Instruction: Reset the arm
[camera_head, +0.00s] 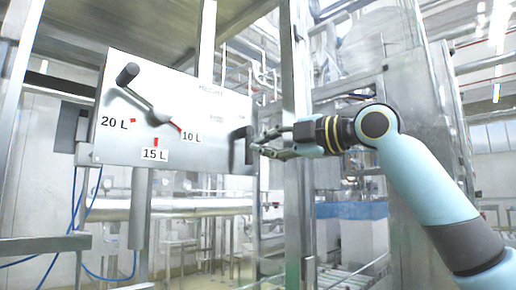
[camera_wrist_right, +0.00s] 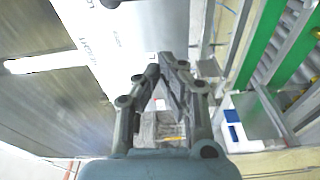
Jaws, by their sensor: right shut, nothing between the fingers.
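My right arm (camera_head: 425,185) reaches in from the right in the head view. In the right wrist view the gripper (camera_wrist_right: 163,66) is shut and empty, beside the panel's face (camera_wrist_right: 112,45). The panel's lever has a black grip (camera_head: 127,73) at upper left, and its other end points towards the 10 L label (camera_head: 191,136). My left gripper is not in view.
Labels for 20 L (camera_head: 115,123) and 15 L (camera_head: 154,155) sit on the panel. A steel post (camera_head: 297,200) stands behind the gripper. A conveyor with green rails (camera_wrist_right: 258,45) runs at the right of the wrist view. Blue hoses (camera_head: 73,200) hang below left.

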